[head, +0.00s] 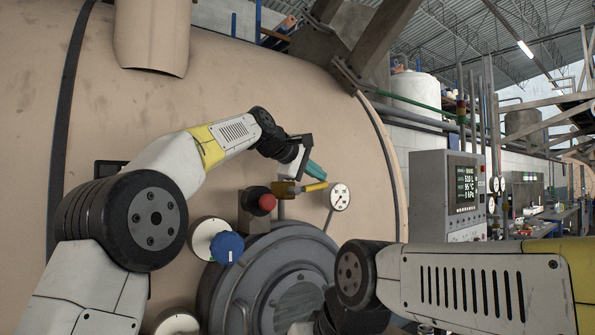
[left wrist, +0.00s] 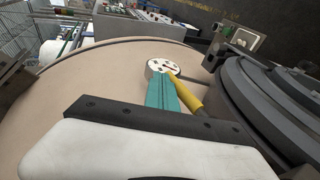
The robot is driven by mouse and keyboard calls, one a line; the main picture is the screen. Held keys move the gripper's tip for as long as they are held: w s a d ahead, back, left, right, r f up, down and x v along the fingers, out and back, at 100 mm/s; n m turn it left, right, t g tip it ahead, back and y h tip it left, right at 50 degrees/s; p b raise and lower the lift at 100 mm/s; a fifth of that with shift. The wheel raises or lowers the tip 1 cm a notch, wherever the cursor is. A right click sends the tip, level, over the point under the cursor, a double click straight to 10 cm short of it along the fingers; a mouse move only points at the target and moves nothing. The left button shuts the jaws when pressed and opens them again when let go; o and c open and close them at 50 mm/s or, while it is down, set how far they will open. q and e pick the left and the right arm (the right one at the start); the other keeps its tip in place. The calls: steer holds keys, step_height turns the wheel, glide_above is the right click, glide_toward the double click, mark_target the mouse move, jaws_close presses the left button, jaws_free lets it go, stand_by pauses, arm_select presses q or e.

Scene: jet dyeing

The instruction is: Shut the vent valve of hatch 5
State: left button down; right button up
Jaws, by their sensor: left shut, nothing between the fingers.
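The vent valve has a yellow lever (head: 314,187) on a brass body (head: 284,190), above the round grey hatch (head: 275,285). In the head view the lever points right, nearly level, toward a white gauge (head: 340,196). My left gripper (head: 316,170), with teal fingers, is shut and empty just above the lever. In the left wrist view the shut fingers (left wrist: 160,88) lie right beside the yellow lever (left wrist: 186,92), with the gauge (left wrist: 160,66) beyond. I cannot tell whether they touch the lever. No hatch number is legible. My right gripper is not in view; its forearm crosses the lower right.
A red button (head: 267,202) and a blue knob (head: 227,247) stick out left of the valve. The large beige vessel (head: 130,110) fills the background. A grey control panel (head: 448,190) with a lit screen stands to the right.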

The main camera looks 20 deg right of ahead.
arm_select(q)
steer(key=shift+w+d+f, duration=0.1)
steer(key=shift+d+f, duration=0.1)
steer(key=shift+f, duration=0.25)
stand_by(0.4)
